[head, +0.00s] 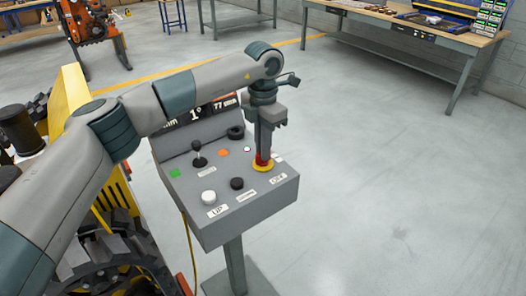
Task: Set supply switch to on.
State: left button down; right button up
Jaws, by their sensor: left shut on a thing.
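A grey control box (246,213) on a post stands in the middle of the head view. My right gripper is not in view.
The box also carries a black lever (198,153), a white button (208,197), a black button (237,183) and a display (220,104) behind. A tracked yellow machine (75,95) stands close at left. The floor to the right is clear up to a workbench (405,30).

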pick_arm(q)
jog(key=shift+r, duration=0.1)
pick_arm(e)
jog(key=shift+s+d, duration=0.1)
pick_arm(q)
jog(key=c, duration=1.8)
grip_release()
jog(key=shift+c, duration=0.2)
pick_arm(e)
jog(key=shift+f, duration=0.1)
